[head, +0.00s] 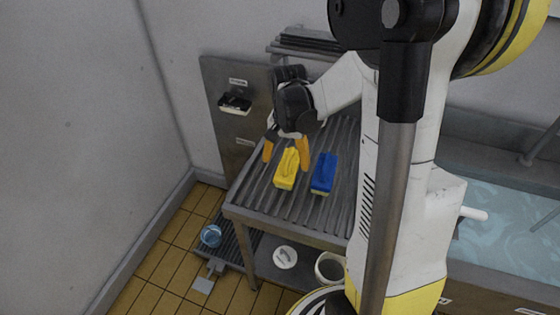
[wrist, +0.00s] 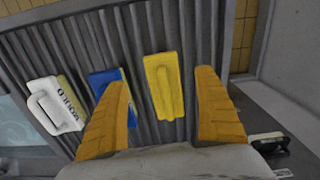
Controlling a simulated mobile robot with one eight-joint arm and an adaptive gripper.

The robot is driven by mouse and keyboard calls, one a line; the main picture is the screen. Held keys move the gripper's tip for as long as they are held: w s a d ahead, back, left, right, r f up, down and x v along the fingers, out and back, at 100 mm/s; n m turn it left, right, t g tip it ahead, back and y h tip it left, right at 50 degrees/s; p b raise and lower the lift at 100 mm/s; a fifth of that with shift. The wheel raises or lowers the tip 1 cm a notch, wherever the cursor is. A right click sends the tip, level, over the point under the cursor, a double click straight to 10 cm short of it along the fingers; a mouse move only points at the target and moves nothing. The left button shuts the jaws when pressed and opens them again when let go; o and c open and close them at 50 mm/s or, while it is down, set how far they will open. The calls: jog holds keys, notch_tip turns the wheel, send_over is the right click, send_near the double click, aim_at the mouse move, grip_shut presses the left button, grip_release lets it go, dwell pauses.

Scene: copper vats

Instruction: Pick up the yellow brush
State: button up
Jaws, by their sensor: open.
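The yellow brush (head: 287,169) lies on the slatted metal table (head: 300,210), left of a blue brush (head: 324,173). In the wrist view the yellow brush (wrist: 164,87) shows between my two orange fingers, nearer the right one. My gripper (head: 286,150) is open and empty, just behind the yellow brush in the head view. It also shows in the wrist view (wrist: 165,105), where its left finger covers part of the blue brush (wrist: 100,82). I cannot tell how high the fingertips are above the table.
A white brush (wrist: 55,105) lies beyond the blue one in the wrist view. A dark-handled brush (head: 235,103) is at the wall panel (head: 222,75). A water-filled basin (head: 500,225) is at right. A bucket (head: 330,268) and a white lid-like item (head: 285,257) are below the table.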

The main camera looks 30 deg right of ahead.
aim_at(284, 175)
notch_tip(284, 175, down, 3)
jog(key=shift+s+r+b, duration=0.1)
jog(key=shift+s+b, duration=0.05)
jog(key=shift+b, duration=0.2)
jog(key=f+b, duration=0.1)
jog(key=f, duration=0.2)
jog(key=f+b, duration=0.1)
jog(key=f, duration=0.1)
jog(key=shift+a+f+b, duration=0.3)
jog(key=shift+b, duration=0.05)
jog(key=shift+r, duration=0.1)
jog(key=c, duration=1.4)
jog(key=shift+r, duration=0.1)
